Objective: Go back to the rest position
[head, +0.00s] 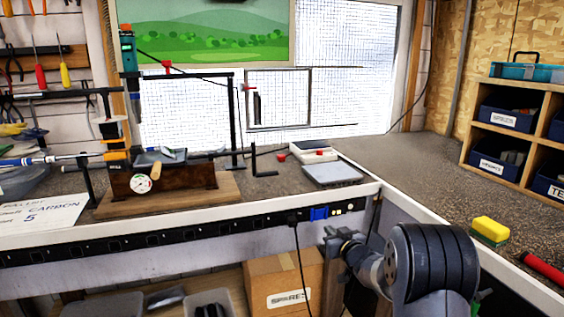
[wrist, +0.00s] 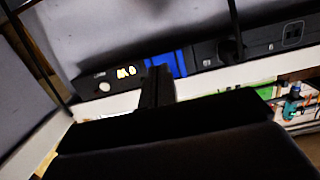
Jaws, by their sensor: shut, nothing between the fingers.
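My gripper (head: 336,240) is in front of the bench's front edge, near the inner corner, at the end of my dark arm in the head view. In the wrist view its dark fingers (wrist: 157,88) are together with nothing between them. They point toward the black power strip with a blue part (wrist: 165,64) on the bench front. The same blue part (head: 319,213) is just left of my gripper in the head view. I cannot tell the exact gap between gripper and bench.
A wooden base with a vise and gauge (head: 141,183) stands on the left bench. A grey scale (head: 332,173) lies near the corner. A yellow sponge (head: 490,231) and a red cylinder (head: 541,266) lie on the right bench. A cardboard box (head: 284,284) is below.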

